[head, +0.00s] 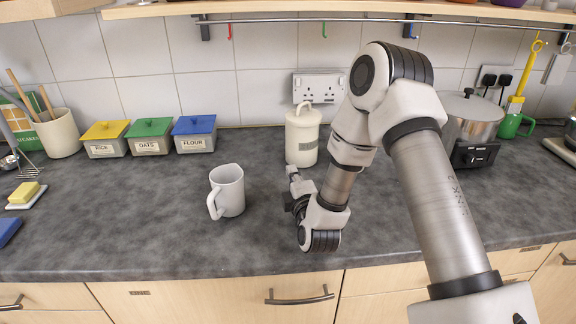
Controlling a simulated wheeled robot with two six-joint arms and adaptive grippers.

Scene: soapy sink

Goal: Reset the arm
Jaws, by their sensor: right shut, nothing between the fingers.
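My right arm (435,190) reaches in from the lower right, bends high over the counter and comes down to its wrist near the front edge. My right gripper (292,173) is shut and empty, low over the counter just in front of the white lidded canister (302,142). Whether it touches the canister I cannot tell. A white mug (230,190) stands upright to the left of the gripper, apart from it, its handle toward the front left. My left gripper is not in view.
Yellow, green and blue lidded tins (149,137) stand at the back left, beside a utensil pot (58,134). Butter (24,192) lies on a dish at far left. A steel pot (474,118) stands on a hob behind my arm. The front left counter (120,230) is clear.

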